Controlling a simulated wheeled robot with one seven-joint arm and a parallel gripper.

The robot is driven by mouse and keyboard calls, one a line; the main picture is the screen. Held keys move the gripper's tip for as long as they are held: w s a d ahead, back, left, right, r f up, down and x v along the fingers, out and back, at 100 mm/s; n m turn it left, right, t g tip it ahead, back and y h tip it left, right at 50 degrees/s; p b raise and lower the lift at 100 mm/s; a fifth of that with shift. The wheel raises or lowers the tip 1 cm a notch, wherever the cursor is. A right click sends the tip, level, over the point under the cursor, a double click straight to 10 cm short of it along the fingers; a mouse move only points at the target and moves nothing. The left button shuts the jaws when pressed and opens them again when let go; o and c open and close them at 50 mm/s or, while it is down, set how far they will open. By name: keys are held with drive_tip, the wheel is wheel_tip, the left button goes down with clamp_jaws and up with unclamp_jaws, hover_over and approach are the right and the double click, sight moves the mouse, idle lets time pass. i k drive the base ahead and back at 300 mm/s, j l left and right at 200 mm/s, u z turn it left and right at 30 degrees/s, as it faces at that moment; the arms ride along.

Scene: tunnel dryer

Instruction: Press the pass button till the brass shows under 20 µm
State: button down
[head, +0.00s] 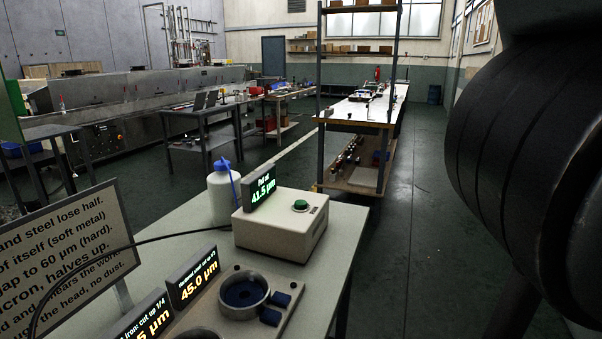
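A green button (300,205) sits on top of a cream box (281,227) on the table. A small display (263,192) at the box's left end reads 41.5 µm in green; its small heading is hard to read. I cannot tell which piece is the brass. Nearer, a second display (192,278) reads 45.0 µm in orange. A third display (146,318), cut by the bottom edge, shows "iron" and a number ending in 5 µm. My gripper is not in view; only a large dark part of my arm shows at the right.
A white bottle (220,197) stands behind the box's left end. A black cable crosses the table. A text sign (62,255) stands left. Floor right of the table is clear.

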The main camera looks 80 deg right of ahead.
sight(300, 203)
drive_tip(key=u, duration=0.25)
drive_tip(key=k+l+u, duration=0.1)
drive_tip(key=l+u, duration=0.25)
drive_tip(key=k+l+u, duration=0.1)
drive_tip(key=u, duration=0.25)
drive_tip(key=k+l+u, duration=0.15)
drive_tip(key=l+u, duration=0.2)
drive_tip(key=k+l+u, duration=0.1)
drive_tip(key=k+l, duration=0.3)
drive_tip(key=k+l+u, duration=0.15)
drive_tip(key=k+l, duration=0.25)
drive_tip(key=k+l+u, duration=0.1)
drive_tip(key=k+l, duration=0.2)
drive_tip(key=k, duration=0.25)
drive_tip(key=k+l+u, duration=0.1)
drive_tip(key=k+l, duration=0.2)
drive_tip(key=k, duration=0.15)
